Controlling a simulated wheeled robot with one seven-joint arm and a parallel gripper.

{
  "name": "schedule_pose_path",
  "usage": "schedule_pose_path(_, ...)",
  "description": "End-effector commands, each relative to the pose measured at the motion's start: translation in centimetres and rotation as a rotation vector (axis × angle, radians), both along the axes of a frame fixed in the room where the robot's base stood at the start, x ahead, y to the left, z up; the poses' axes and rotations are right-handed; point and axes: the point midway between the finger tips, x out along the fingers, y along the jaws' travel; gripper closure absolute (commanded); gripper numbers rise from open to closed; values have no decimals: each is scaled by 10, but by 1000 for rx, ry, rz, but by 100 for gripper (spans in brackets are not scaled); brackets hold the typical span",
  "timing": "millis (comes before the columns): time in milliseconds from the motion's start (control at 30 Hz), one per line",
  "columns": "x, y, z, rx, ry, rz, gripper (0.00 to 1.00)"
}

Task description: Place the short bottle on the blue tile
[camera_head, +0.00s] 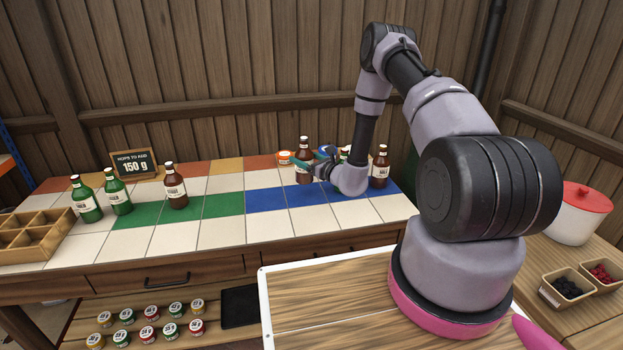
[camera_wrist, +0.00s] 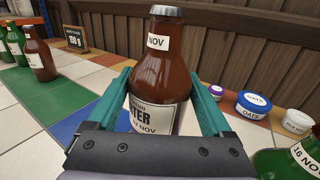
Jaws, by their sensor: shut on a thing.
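My gripper (camera_head: 316,165) is shut on a brown bottle (camera_head: 304,150) with a white label. In the wrist view the teal fingers (camera_wrist: 161,88) stand on both sides of this upright bottle (camera_wrist: 160,75). Its label partly reads "TER" and "02 NOV". The blue tiles (camera_head: 268,199) form a strip in front of and beneath the gripper. A blue patch (camera_wrist: 80,121) also shows left of the bottle in the wrist view. The bottle's base is near the strip's back edge; I cannot tell whether it touches the counter.
A brown bottle (camera_head: 176,190) stands near the green tiles (camera_head: 220,206), with two green bottles farther left. Another brown bottle (camera_head: 380,167) stands right of my gripper. A green bottle (camera_wrist: 288,162) is close at right in the wrist view. Small jars (camera_wrist: 252,105) sit behind.

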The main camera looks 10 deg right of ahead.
Motion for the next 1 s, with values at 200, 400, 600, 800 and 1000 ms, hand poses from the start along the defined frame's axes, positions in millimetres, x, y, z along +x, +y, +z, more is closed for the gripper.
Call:
schedule_pose_path(200,0,0,-19,0,-1,0,100)
schedule_pose_path(400,0,0,-45,1,-1,0,100)
schedule_pose_path(600,1,-1,-57,-1,-3,-1,100)
schedule_pose_path(800,0,-1,-58,0,-2,-1,100)
schedule_pose_path(1000,0,-1,-60,-1,0,-1,0)
